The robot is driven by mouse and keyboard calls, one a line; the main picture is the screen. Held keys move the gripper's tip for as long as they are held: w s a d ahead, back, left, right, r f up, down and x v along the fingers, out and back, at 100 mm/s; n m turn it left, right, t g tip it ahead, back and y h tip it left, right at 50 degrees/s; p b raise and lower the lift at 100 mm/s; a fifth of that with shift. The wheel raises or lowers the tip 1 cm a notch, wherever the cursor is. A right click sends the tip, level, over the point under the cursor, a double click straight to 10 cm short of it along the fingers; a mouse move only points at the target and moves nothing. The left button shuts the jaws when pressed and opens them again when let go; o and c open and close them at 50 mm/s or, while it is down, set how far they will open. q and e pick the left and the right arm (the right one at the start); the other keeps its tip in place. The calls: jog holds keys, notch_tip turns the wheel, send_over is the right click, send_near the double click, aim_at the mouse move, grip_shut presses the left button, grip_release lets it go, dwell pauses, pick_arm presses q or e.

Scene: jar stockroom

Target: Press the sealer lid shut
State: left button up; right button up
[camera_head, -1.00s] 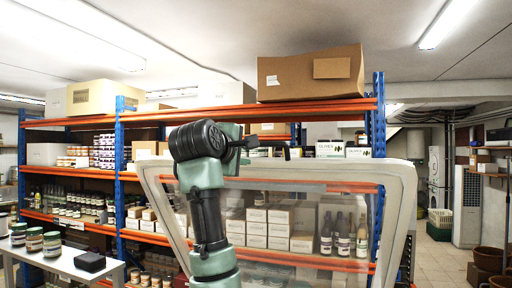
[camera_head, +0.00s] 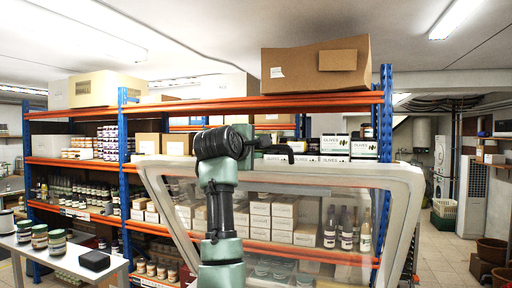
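The sealer lid (camera_head: 402,185) is a large clear panel in a pale grey frame. It stands raised and tilted in the middle of the head view, with shelves showing through it. The sealer's body below is out of view. My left arm rises in front of the lid. My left gripper (camera_head: 284,150) is near the lid's top edge, partly hidden behind my wrist. Its dark fingers are small and edge-on, so I cannot tell whether they are open or touching the frame. My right gripper is not in view.
Behind the lid is an orange and blue shelf rack (camera_head: 200,107) with jars, bottles and boxes. A large cardboard box (camera_head: 300,72) sits on top. Open floor (camera_head: 448,258) shows at right.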

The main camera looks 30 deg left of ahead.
pick_arm(q)
jog(key=shift+s, duration=0.15)
grip_shut()
dwell(1.1)
